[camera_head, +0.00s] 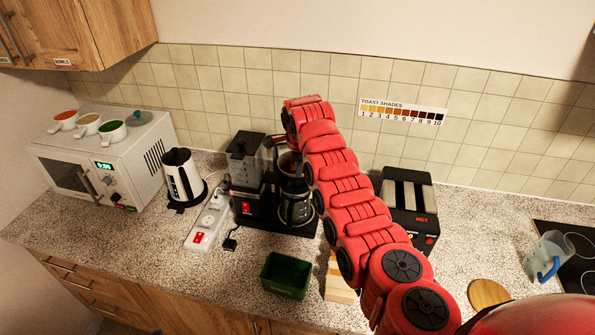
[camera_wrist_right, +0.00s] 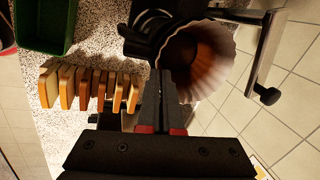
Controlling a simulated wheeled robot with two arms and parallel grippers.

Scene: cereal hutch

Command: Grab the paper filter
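The paper filter (camera_wrist_right: 205,58) is a fluted, pale cup with a brown inside, in the upper middle of the right wrist view. It sits against black parts of the coffee maker (camera_wrist_right: 150,30). My right gripper (camera_wrist_right: 160,78) has its two dark fingers close together at the filter's left rim. Whether the thin paper wall is between them is not clear. In the head view the coffee maker (camera_head: 247,160) with its glass carafe (camera_head: 296,208) stands at the back of the counter. My red right arm hides part of it, and most of the gripper. My left gripper is out of view.
A toaster (camera_head: 410,200) stands right of my arm. A power strip (camera_head: 208,222) and kettle (camera_head: 183,178) are left of the coffee maker. A green bin (camera_head: 286,275) is in front; bread slices (camera_wrist_right: 90,88) show in the wrist view. A blue-handled jug (camera_head: 548,255) is far right.

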